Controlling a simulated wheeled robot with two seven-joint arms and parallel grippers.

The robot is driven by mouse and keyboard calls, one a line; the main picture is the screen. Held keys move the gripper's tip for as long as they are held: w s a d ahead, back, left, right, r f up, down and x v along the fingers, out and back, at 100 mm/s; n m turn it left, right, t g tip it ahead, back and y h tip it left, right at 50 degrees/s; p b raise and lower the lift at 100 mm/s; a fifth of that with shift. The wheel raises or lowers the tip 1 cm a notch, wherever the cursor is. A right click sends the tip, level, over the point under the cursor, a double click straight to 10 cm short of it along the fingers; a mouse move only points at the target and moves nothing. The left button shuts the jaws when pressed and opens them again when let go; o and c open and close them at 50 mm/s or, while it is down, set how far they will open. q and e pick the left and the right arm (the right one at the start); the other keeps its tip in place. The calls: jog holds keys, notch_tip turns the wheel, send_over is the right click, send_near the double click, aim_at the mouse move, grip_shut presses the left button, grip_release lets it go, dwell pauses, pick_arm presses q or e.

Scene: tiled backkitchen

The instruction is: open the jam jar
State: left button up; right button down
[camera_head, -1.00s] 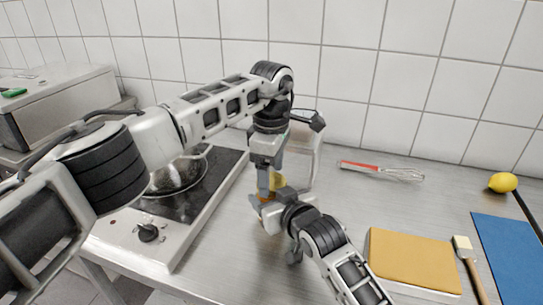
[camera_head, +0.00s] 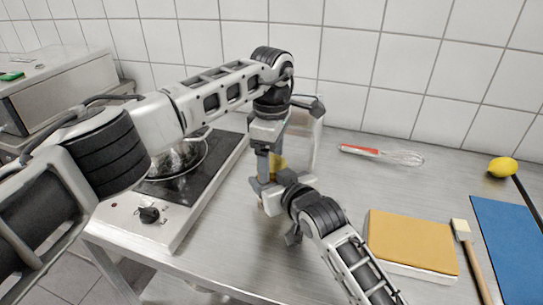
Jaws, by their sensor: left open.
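My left gripper (camera_head: 265,172) points straight down over the worktop, just right of the hob, and is open. My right gripper (camera_head: 274,196) reaches in from the lower right, close against the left gripper's fingertips. The jam jar is almost wholly hidden at the place where the two grippers meet.
A hob (camera_head: 150,211) with a glass pot (camera_head: 178,160) stands at left. A pale clear-sided container (camera_head: 305,140) is behind the grippers.

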pick_arm(q)
jog(key=shift+r, duration=0.1)
jog(key=shift+r, duration=2.15)
pick_arm(e)
jog(key=shift+c, duration=1.4)
grip_release()
